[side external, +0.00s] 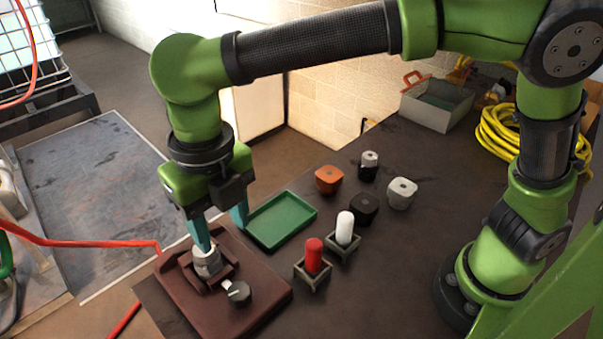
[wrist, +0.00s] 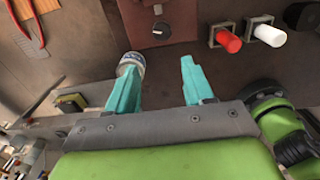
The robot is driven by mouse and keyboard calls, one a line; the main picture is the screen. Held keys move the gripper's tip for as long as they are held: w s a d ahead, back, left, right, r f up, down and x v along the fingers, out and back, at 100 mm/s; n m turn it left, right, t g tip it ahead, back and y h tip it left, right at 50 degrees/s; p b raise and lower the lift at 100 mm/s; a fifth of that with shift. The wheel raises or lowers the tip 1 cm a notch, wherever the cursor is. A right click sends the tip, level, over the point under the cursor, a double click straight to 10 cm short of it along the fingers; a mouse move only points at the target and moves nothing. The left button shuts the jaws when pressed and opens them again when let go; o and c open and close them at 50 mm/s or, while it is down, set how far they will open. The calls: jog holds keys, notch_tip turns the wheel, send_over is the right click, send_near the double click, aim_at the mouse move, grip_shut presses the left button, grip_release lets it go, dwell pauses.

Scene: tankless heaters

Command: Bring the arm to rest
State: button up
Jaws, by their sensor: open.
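My gripper (side external: 222,239) hangs over the brown board (side external: 262,287) at the front left of the dark table, fingers pointing down. It also shows in the wrist view (wrist: 158,68), with its two teal fingers apart and nothing visible between them. A grey-white round piece (side external: 207,264) sits in a dark frame on the board, right below one fingertip. That piece shows beside the left finger in the wrist view (wrist: 132,61), partly hidden by it. I cannot tell whether finger and piece touch. My arm reaches across the table from its base at the right.
A black knob (side external: 238,293) is on the board. A green tray (side external: 282,220) lies close behind my gripper. Red (side external: 314,254) and white (side external: 345,227) cylinders stand in holders. Several orange, black and white blocks, a grey bin (side external: 437,108) and yellow hose (side external: 497,131) are farther back.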

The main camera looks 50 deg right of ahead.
jog(key=a+r+m+y, duration=0.2)
jog(key=a+y, duration=0.4)
jog(key=a, duration=0.3)
jog(key=w+r+m+t+y, duration=0.3)
jog(key=w+r+m+y, duration=0.1)
jog(key=r+m+y, duration=0.15)
jog(key=w+d+r+m+t+h, duration=0.2)
jog(key=w+d+r+m+t, duration=0.15)
jog(key=d+m, duration=0.3)
jog(key=w+d+r+m+t+h, duration=0.2)
jog(key=w+d+m+t, duration=0.35)
jog(key=d, duration=0.25)
jog(key=s+d+f+m+g+h, duration=0.1)
jog(key=s+d+f+m+h, duration=0.2)
jog(key=d+m, duration=0.4)
jog(key=s+d+f+m+g+h, duration=0.25)
jog(key=s+d+m, duration=0.2)
jog(key=d, duration=0.45)
jog(key=s+d+f+m, duration=0.2)
jog(key=s+d+m, duration=0.1)
jog(key=s, duration=0.3)
jog(key=s+d+f+m+g, duration=0.1)
jog(key=s+d+f+m, duration=0.1)
jog(key=s+d+m, duration=0.2)
jog(key=shift+s+f+m, duration=0.3)
jog(key=shift+s+m, duration=0.7)
jog(key=shift+s, duration=0.25)
